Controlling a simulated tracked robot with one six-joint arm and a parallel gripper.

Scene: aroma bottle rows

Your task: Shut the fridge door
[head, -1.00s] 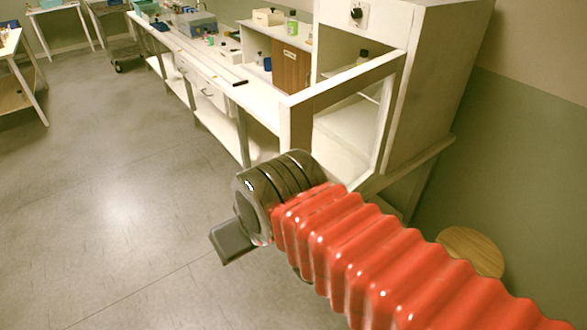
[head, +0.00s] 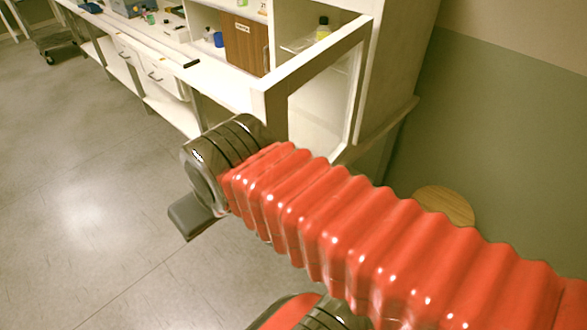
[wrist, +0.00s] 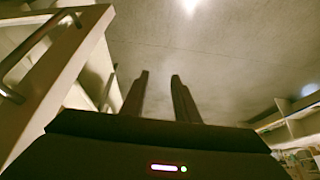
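The fridge (head: 392,75) is a white cabinet against the wall at the upper right of the head view. Its door (head: 310,65) has a white frame with a clear pane and stands open, swung out from the cabinet. The wrist view shows a white frame (wrist: 66,82), seemingly the door, with a metal bar handle (wrist: 35,50) on the left. My gripper (wrist: 159,76) has its two dark fingers apart, with nothing between them, to the right of the frame. In the head view my arm hides the door's lower front part; the fingers cannot be made out there.
A long white bench (head: 225,85) runs to the upper left, with drawers and a brown panel (head: 246,45). A round wooden stool top (head: 443,204) is at the right. The floor (head: 75,190) at the left is clear.

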